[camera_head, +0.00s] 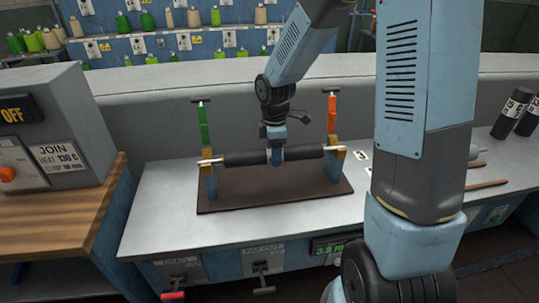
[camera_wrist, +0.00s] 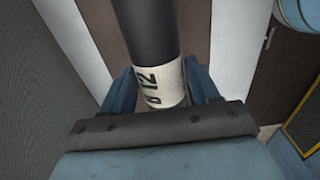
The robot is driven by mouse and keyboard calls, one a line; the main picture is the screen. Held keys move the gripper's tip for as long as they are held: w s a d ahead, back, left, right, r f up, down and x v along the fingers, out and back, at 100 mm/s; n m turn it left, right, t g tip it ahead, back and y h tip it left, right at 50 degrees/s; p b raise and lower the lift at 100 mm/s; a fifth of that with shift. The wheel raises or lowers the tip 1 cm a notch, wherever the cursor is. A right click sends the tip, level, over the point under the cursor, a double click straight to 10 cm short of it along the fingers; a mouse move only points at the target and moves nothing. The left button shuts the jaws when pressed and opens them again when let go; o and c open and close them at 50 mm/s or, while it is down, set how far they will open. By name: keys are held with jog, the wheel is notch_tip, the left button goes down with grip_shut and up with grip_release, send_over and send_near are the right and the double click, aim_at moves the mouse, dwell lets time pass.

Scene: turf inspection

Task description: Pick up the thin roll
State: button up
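A dark roll (camera_head: 240,158) lies level across a stand, between a green upright on the left and an orange upright on the right. It is the only roll on the stand; I cannot tell its thickness against others. My gripper (camera_head: 277,155) points down at the middle of this roll. The fingers flank the label closely. Whether they press on it cannot be told.
The stand has a brown base (camera_head: 275,200) on a pale bench (camera_head: 170,215). A grey control box (camera_head: 55,135) is at the left. Two dark rolls with white labels (camera_head: 512,110) stand at the right, near wooden-looking rods. Shelves of spools (camera_head: 160,30) are behind a low wall.

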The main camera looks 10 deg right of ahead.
grip_shut()
dwell(0.3)
